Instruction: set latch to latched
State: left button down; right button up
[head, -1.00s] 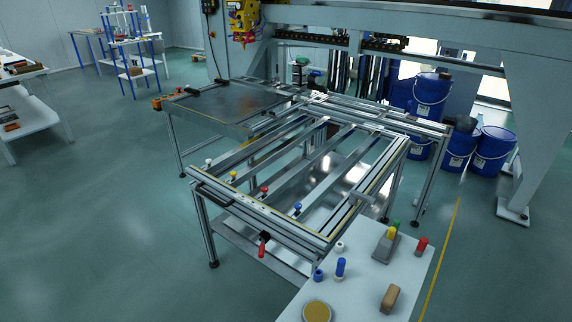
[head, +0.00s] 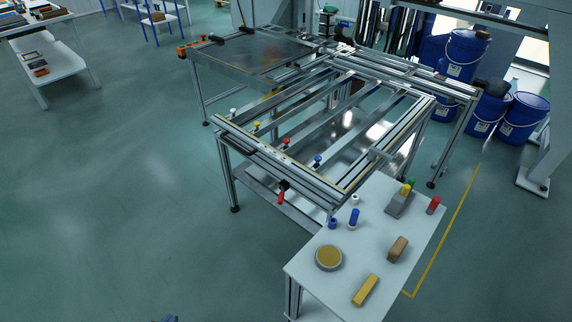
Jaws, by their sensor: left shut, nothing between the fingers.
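The latch (head: 281,198) appears to be the red handle on a black pivot at the front of the aluminium frame fixture (head: 330,187). Its red handle hangs down from the pivot. It is too small to tell whether it is latched. The tip of my left gripper (head: 168,319) just shows at the bottom edge, left of the fixture and well apart from the latch. It is shut and empty; most of it is cut off. My right gripper is not in view.
A white side table (head: 331,285) stands right of the latch, holding a yellow block (head: 366,289), a brown block (head: 398,248), a round tin (head: 329,257) and coloured pegs. Blue drums (head: 465,52) stand at the back right. The floor left of the fixture is clear.

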aim_at(281, 194)
jog(key=i+j+u, duration=0.1)
jog(key=j, duration=0.25)
jog(key=i+j+u, duration=0.1)
jog(key=j, duration=0.25)
jog(key=i+j+u, duration=0.1)
jog(key=j, duration=0.25)
jog(key=i+j+u, duration=0.1)
jog(key=i+j, duration=0.15)
jog(key=j, duration=0.05)
